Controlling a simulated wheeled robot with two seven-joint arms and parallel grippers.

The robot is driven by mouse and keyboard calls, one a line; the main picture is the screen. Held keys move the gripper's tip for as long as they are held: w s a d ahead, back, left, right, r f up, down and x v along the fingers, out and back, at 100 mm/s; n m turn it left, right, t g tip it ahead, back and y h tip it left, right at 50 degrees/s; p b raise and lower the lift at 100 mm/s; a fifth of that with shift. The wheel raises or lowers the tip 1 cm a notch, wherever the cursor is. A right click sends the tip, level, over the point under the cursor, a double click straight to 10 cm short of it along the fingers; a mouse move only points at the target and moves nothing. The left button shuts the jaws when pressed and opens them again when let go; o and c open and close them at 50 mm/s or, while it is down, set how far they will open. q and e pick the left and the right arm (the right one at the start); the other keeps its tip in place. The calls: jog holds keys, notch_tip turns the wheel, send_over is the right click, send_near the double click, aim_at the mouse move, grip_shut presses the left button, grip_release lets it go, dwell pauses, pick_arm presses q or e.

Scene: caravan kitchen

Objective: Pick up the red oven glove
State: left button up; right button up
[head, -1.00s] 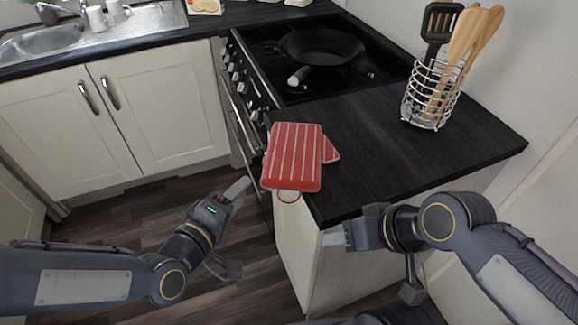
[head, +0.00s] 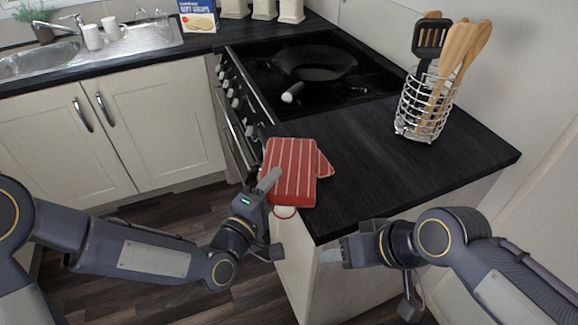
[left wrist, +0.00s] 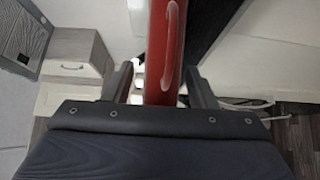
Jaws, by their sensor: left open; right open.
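The red oven glove (head: 292,168) with pale stripes lies on the black worktop's front left corner, its near end hanging over the edge with a red loop below. My left gripper (head: 270,182) is open at the glove's left side near that end. In the left wrist view the glove (left wrist: 165,50) stands edge-on between the two open fingers of my left gripper (left wrist: 165,88); contact with the fingers cannot be told. My right gripper (head: 328,256) is open and empty, in front of the counter's near edge, apart from the glove.
A black pan (head: 316,62) sits on the hob beyond the glove. A wire holder (head: 423,110) with utensils stands on the worktop at the right. The worktop (head: 372,165) between glove and holder is clear. The oven front with knobs (head: 235,103) lies left of the glove.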

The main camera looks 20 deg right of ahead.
pick_arm(q)
jog(key=shift+c, duration=0.3)
jog(key=c, duration=1)
jog(key=shift+c, duration=0.2)
jog(key=shift+r, duration=0.15)
